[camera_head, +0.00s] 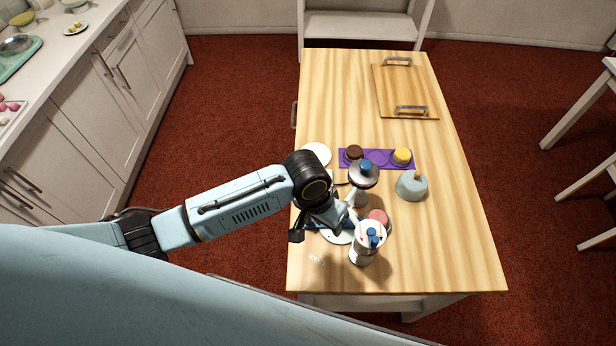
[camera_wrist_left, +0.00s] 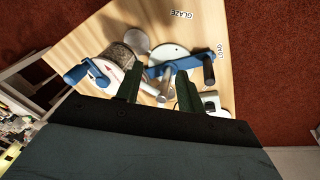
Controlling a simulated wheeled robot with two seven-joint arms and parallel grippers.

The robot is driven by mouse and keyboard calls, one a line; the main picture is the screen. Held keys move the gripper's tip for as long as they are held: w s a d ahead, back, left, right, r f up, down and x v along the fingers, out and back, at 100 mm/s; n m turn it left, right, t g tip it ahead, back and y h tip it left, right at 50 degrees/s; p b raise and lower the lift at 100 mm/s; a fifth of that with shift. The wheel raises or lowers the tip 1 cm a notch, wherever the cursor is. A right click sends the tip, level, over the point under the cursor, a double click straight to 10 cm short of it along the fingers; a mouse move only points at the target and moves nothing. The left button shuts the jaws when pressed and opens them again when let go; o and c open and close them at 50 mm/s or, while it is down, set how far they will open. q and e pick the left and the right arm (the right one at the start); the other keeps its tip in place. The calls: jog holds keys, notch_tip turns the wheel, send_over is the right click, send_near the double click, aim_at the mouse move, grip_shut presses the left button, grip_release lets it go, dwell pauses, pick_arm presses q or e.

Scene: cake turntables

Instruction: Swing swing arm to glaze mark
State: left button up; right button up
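The blue swing arm (camera_wrist_left: 190,66) lies across a white round plate (camera_wrist_left: 172,52) in the left wrist view, with a dark upright handle (camera_wrist_left: 208,70) at its right end. In that view the mark GLAZE (camera_wrist_left: 183,14) is on the table beyond the plate, and the mark LOAD (camera_wrist_left: 220,48) is near the handle end. My left gripper (camera_wrist_left: 160,88) is open, its two fingers apart; a grey post shows between them, and contact cannot be told. In the head view my left gripper (camera_head: 328,218) hides part of the swing arm and plate. My right gripper is not in view.
A white canister (camera_head: 363,243) with blue knobs stands just right of my gripper, beside a pink cake (camera_head: 378,216). A grey-topped device (camera_head: 363,176) and a teal dome (camera_head: 411,187) stand behind. A purple mat (camera_head: 378,158) and wooden board (camera_head: 405,90) lie farther back. The right front table is clear.

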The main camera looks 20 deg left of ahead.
pick_arm(q)
jog(key=w+a+r+n+y, duration=0.1)
jog(key=w+a+r+y, duration=0.2)
jog(key=w+a, duration=0.3)
jog(key=shift+g, duration=0.4)
jog(key=f+b, duration=0.5)
jog(key=b, duration=0.1)
jog(key=f+b, duration=0.5)
jog(key=b, duration=0.1)
jog(key=shift+w+a+f, duration=0.15)
jog(key=shift+a+f, duration=0.05)
jog(key=shift+f, duration=0.05)
jog(key=shift+r+p, duration=0.35)
jog(key=shift+c, duration=1.1)
jog(key=c, duration=0.6)
jog(key=shift+o, duration=0.2)
jog(key=s+p, duration=0.1)
jog(key=s+d+p, duration=0.1)
jog(key=shift+s+d+p, duration=0.15)
jog(key=shift+s+p, duration=0.1)
jog(key=shift+p, duration=0.15)
